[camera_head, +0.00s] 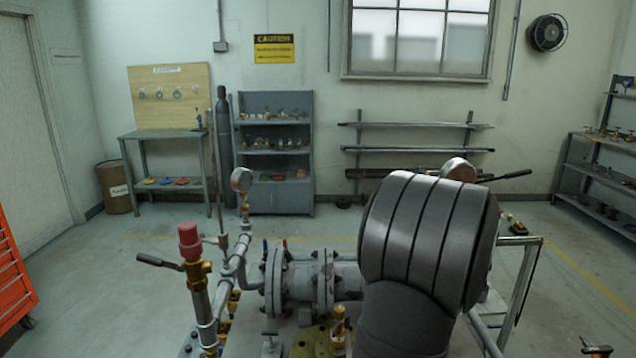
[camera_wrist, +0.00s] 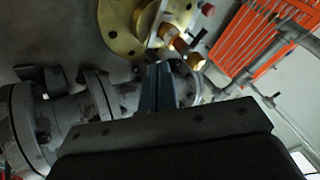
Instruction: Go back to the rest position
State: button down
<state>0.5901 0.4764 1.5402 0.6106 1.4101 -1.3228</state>
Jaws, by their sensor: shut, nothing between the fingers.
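My gripper (camera_wrist: 158,84) shows in the wrist view as two dark fingers close together, shut and empty. It points toward the pipework, with a brass-coloured round flange (camera_wrist: 122,36) and brass fittings (camera_wrist: 176,42) beyond the fingertips. Whether the fingertips touch anything cannot be told. In the head view my dark arm link fills the right of centre and hides the gripper. The grey flanged pipe assembly (camera_head: 300,284) stands left of the arm; it also shows at the left of the wrist view (camera_wrist: 38,122).
A vertical pipe with a red cap (camera_head: 189,238) and black lever stands at the front left. A pressure gauge (camera_head: 241,180) rises behind it. A metal frame (camera_head: 525,262) stands right of my arm. An orange cabinet (camera_head: 12,268) is at the left edge. Open floor lies behind.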

jog(key=s+a+f+m+t+h, duration=0.3)
jog(key=s+a+f+m+t, duration=0.15)
jog(key=m, duration=0.45)
jog(key=w+a+r+v, duration=0.1)
jog(key=v, duration=0.7)
jog(key=w+a+f+n+g+y, duration=0.1)
jog(key=w+f+n+g+y, duration=0.25)
jog(key=w+f+n, duration=0.4)
jog(key=d+r+n+g, duration=0.1)
jog(key=d+r+n, duration=0.1)
jog(key=d+r, duration=0.55)
jog(key=s+a+f+g+h, duration=0.2)
jog(key=s+a+f+g, duration=0.1)
jog(key=a, duration=0.6)
jog(key=s+a+f+g+h, duration=0.2)
jog(key=s+a+f+g, duration=0.2)
jog(key=a, duration=0.5)
jog(key=s+f, duration=0.1)
jog(key=s, duration=0.1)
jog(key=shift+s+f+g, duration=0.25)
jog(key=shift+s+g, duration=0.05)
jog(key=shift+s, duration=0.05)
